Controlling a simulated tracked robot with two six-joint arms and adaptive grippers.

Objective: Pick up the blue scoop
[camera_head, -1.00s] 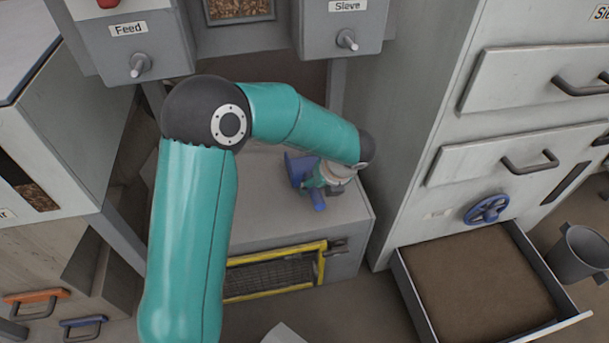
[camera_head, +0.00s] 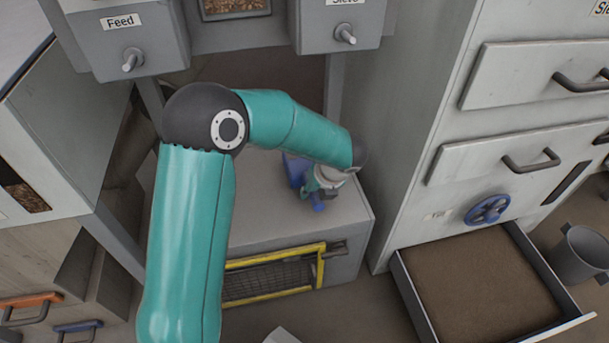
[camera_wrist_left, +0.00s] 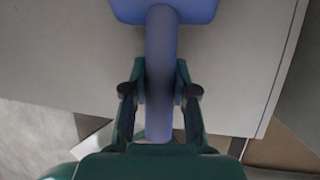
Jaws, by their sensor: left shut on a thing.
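The blue scoop (camera_head: 295,169) is above the grey box top (camera_head: 262,205), partly hidden behind my left arm and gripper in the head view. My left gripper (camera_head: 321,190) is shut on the scoop's handle. In the left wrist view the handle (camera_wrist_left: 160,70) runs between the two fingers of the gripper (camera_wrist_left: 160,110), and part of the scoop's body (camera_wrist_left: 165,8) shows at the top edge. I cannot tell whether the scoop touches the box top. My right gripper is not in view.
An open drawer (camera_head: 405,290) with brown contents sticks out at the lower right, below a blue handwheel (camera_head: 488,209). A grey bin (camera_head: 582,255) stands beside it. Feed (camera_head: 125,50) and Sieve (camera_head: 338,25) housings hang above. A yellow-framed grille (camera_head: 275,292) is on the box front.

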